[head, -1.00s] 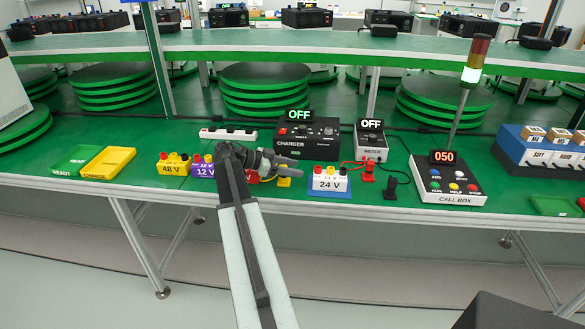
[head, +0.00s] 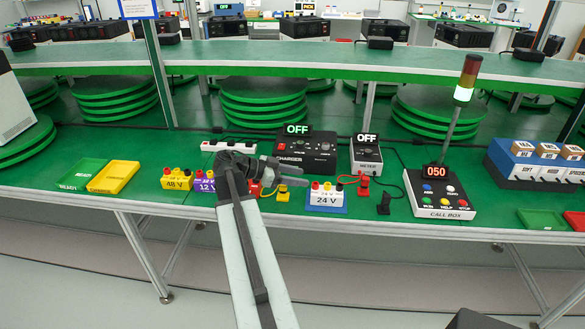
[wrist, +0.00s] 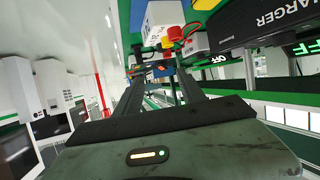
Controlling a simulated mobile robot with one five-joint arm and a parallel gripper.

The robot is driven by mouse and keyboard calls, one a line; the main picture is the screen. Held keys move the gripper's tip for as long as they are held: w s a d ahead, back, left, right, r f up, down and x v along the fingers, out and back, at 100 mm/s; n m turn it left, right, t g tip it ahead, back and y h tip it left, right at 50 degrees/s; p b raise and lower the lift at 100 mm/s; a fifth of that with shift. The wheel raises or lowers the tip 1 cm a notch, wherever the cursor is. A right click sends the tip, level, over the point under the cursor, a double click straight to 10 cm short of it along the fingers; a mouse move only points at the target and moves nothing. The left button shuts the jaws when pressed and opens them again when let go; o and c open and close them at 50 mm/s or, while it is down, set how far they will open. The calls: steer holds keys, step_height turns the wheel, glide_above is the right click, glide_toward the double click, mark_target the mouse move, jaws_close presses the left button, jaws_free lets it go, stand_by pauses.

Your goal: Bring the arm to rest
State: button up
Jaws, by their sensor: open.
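My gripper (head: 277,171) reaches over the green bench from below, pointing right, in front of the charger (head: 305,153). Its two fingers are apart and nothing shows between them. In the wrist view my gripper (wrist: 160,88) has both fingers extending away, with the charger (wrist: 262,30) at the upper right. My arm partly hides the purple 12 V block (head: 205,185). A red and a yellow plug (head: 283,190) lie just below the fingers; I cannot tell the exact height of the gripper above them.
A yellow 48 V block (head: 177,178), a white 24 V block (head: 325,195), a meter (head: 366,154) and a call box (head: 437,195) with a signal tower stand along the bench. Green (head: 82,173) and yellow (head: 114,177) trays lie at left. A raised shelf (head: 290,58) runs behind.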

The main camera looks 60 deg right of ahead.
steer(key=s+a, duration=0.2)
steer(key=a, duration=0.1)
steer(key=shift+s+r, duration=0.1)
steer(key=shift+s, duration=0.3)
